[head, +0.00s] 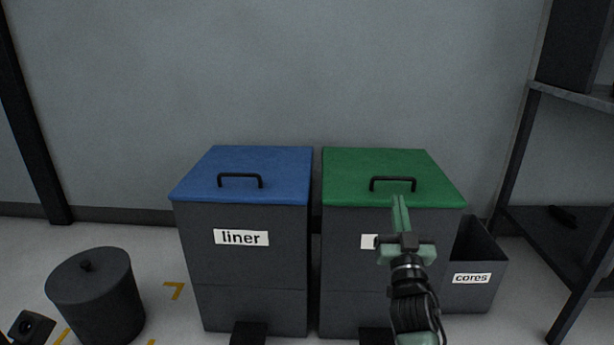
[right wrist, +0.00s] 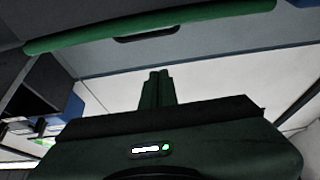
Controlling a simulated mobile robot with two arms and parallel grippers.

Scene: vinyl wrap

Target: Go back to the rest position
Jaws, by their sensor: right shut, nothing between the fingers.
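My right gripper (head: 400,205) is in front of the green-lidded bin (head: 345,235) in the head view. Its fingers are together and empty, pointing up near the black handle (head: 393,183) of the green lid (head: 350,165). I cannot tell whether they touch the lid. My right arm hides part of this bin's white label. In the right wrist view the shut fingers (right wrist: 157,88) show in the middle, with the green lid's edge (right wrist: 150,25) across the top. My left gripper is not in view.
A blue-lidded bin (head: 245,275) labelled "liner" stands left of the green one, both lids closed. An open dark box (head: 475,283) labelled "cores" is at right, beside a dark shelf rack (head: 568,95). A round lidded bin (head: 98,300) stands at lower left. A grey wall (head: 260,80) is behind.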

